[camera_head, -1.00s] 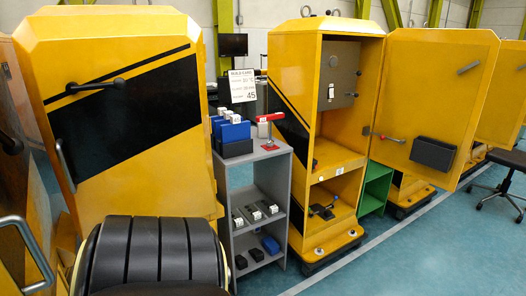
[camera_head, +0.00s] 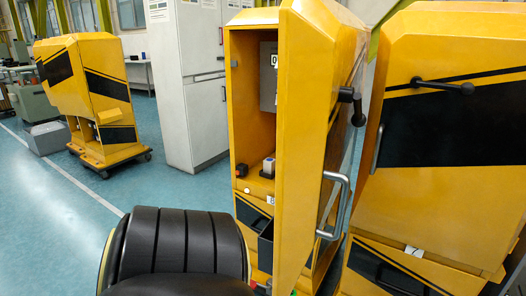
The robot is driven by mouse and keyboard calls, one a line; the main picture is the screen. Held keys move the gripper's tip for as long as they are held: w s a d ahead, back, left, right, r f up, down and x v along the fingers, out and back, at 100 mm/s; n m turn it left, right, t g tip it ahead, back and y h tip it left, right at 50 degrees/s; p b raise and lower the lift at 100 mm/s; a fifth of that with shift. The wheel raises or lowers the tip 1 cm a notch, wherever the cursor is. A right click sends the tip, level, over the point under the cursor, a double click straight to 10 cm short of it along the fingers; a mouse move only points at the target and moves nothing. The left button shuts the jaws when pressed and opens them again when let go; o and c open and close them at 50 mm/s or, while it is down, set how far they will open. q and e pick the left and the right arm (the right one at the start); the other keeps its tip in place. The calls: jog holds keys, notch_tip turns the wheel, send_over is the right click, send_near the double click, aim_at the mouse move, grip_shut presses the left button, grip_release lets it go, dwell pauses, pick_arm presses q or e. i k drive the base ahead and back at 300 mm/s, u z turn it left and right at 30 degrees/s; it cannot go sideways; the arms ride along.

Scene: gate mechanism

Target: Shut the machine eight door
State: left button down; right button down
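A yellow machine (camera_head: 252,120) stands in the middle of the head view with its door (camera_head: 306,140) swung open towards me. The door is seen at a steep angle, with a silver bar handle (camera_head: 338,205) and a black lever (camera_head: 352,100) on its outer side. A small label at the front of the cabinet is mostly hidden, and I cannot read a clear eight. Inside are a grey panel (camera_head: 268,78) and a small block (camera_head: 268,167) on a shelf. Neither of my grippers is in view.
A closed yellow machine (camera_head: 440,190), whose label looks like 7, stands close on the right. White cabinets (camera_head: 187,85) stand behind on the left. Another yellow machine (camera_head: 98,90) on wheels is at the far left. Blue-green floor (camera_head: 60,225) is clear at the left.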

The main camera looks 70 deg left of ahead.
aim_at(322, 45)
jog(key=u, duration=1.85)
jog(key=i, duration=1)
jog(key=z, duration=0.5)
jog(key=k, duration=0.95)
jog(key=u, duration=0.5)
